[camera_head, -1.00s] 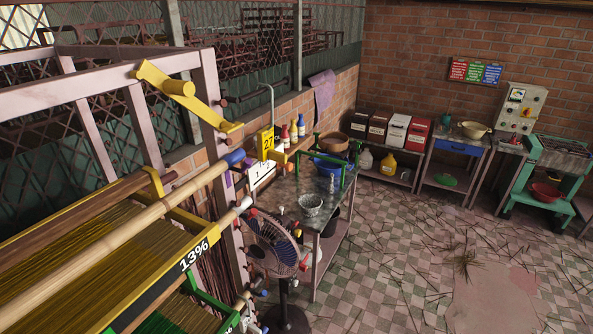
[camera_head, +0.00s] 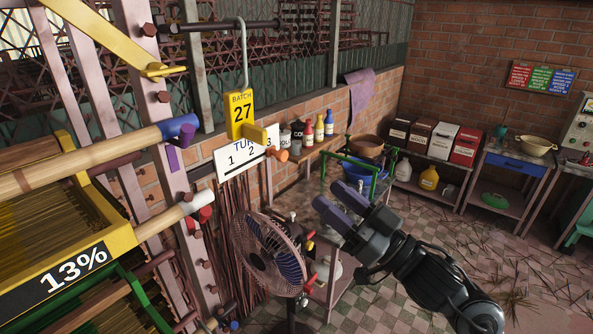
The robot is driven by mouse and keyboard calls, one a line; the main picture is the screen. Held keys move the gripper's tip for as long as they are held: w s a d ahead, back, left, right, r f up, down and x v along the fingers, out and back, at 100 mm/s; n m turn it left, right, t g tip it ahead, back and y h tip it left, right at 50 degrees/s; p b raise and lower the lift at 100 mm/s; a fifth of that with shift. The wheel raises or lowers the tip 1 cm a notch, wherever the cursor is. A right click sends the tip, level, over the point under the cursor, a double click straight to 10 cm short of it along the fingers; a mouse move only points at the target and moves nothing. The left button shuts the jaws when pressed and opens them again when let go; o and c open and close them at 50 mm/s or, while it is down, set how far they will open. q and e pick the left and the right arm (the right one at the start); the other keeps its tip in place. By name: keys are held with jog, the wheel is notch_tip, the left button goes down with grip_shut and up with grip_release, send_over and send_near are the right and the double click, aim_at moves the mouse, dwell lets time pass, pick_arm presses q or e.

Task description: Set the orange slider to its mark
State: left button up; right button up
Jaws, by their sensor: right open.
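The orange slider (camera_head: 281,155) is a small knob at the right lower edge of a white plate (camera_head: 226,171). The plate carries the numbers 1, 2 and 3 and the partly hidden letters "TU". The slider sits near the 3; I cannot tell which number is its mark. A yellow "BATCH 27" tag (camera_head: 242,112) hangs on a hook and covers part of the plate. My right gripper (camera_head: 336,206) is open and empty, below and to the right of the slider, clear of it. My left gripper is not in view.
A caged fan (camera_head: 268,250) stands below the plate, left of my right gripper. A rack with yellow frames and a "13%" label (camera_head: 73,270) fills the left. Several bottles (camera_head: 308,132) stand on a shelf behind.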

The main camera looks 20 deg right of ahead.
aim_at(285, 157)
jog(key=p+x, duration=0.1)
jog(key=x, duration=0.2)
jog(key=p+x, duration=0.1)
jog(key=x, duration=0.2)
jog(key=p+x, duration=0.1)
jog(key=x, duration=0.2)
jog(key=shift+w+r, duration=0.1)
jog(key=shift+r, duration=0.2)
jog(key=shift+w+a+r, duration=0.1)
jog(key=shift+w+a, duration=0.2)
jog(key=shift+w, duration=0.2)
grip_shut()
